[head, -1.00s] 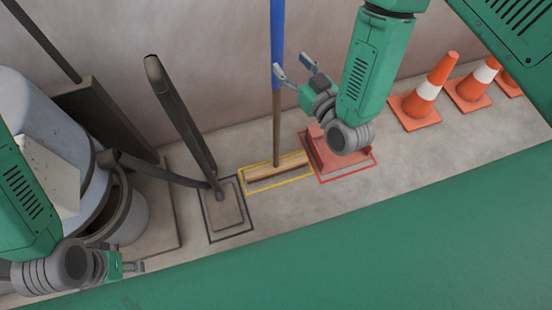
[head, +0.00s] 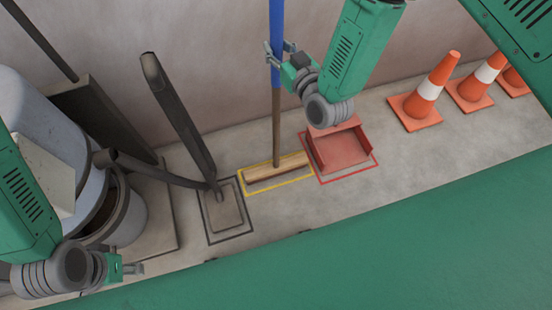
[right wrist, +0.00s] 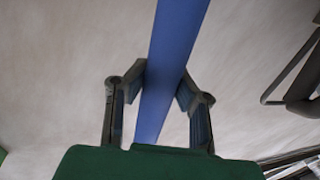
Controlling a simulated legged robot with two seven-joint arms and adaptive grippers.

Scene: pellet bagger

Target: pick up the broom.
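The broom stands upright against the wall, with a blue upper handle (head: 277,22), a wooden lower shaft and a wooden head (head: 278,172) inside a yellow floor outline. My right gripper (head: 278,50) is at the blue handle, with one finger on each side. In the right wrist view the blue handle (right wrist: 170,70) runs between the two fingers (right wrist: 163,92).
A red dustpan (head: 340,148) sits in a red outline right of the broom head. A dark-handled tool (head: 180,115) stands on a grey base to the left. Orange cones (head: 425,95) line the wall at right. A grey drum (head: 55,130) is at left.

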